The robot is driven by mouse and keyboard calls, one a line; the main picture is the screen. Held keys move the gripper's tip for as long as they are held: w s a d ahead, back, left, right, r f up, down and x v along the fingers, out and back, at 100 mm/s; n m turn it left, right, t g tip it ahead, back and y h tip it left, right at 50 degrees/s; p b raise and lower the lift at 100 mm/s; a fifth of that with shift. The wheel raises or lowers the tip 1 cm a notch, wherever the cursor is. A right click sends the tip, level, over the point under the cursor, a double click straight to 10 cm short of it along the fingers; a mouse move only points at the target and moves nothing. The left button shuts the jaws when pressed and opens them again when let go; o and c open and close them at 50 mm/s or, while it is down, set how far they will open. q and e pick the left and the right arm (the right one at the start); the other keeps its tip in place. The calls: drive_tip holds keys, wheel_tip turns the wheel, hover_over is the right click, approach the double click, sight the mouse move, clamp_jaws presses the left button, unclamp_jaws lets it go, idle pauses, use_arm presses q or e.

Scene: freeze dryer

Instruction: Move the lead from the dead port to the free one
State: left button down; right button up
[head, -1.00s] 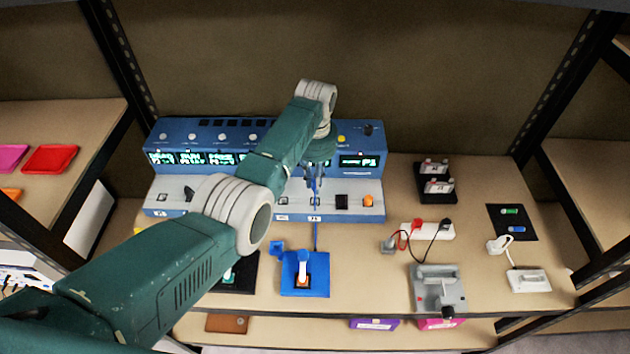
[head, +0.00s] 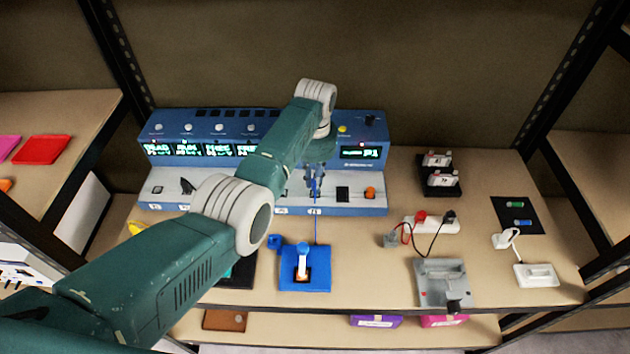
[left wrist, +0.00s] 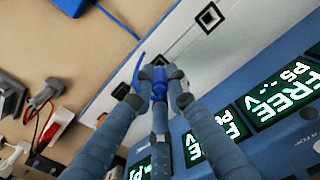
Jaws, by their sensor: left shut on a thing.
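The blue instrument (head: 180,128) stands along the back of the bench, with lit displays above a pale ledge of ports. The leftmost display (head: 157,149) reads DEAD. My left gripper (head: 313,188) is over the right part of the ledge, shut on a blue plug (left wrist: 159,84). A thin blue lead (head: 316,230) hangs from the plug to a blue box (head: 303,285) with a white-and-orange switch. In the left wrist view, two displays read FREE (left wrist: 280,95). The plug appears held above the ledge; contact with a port cannot be told. My right gripper is not in view.
Right of the box lie a white power strip (head: 443,224) with red and black leads, a grey device (head: 443,284), a black rack (head: 440,184) and a white adapter (head: 536,275). My left arm hides several ports and displays.

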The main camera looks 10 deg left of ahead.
use_arm(q)
drive_tip(key=shift+f, duration=0.1)
idle(0.6)
drive_tip(key=shift+p, duration=0.7)
idle(1.2)
drive_tip(key=shift+f+b, duration=0.95)
drive_tip(key=shift+f, duration=0.2)
idle(0.3)
drive_tip(key=c, duration=1.6)
unclamp_jaws()
drive_tip(key=shift+c, duration=0.2)
drive_tip(key=shift+r, duration=0.15)
wheel_tip(320, 180, up, 12)
drive_tip(key=shift+w+f, duration=0.1)
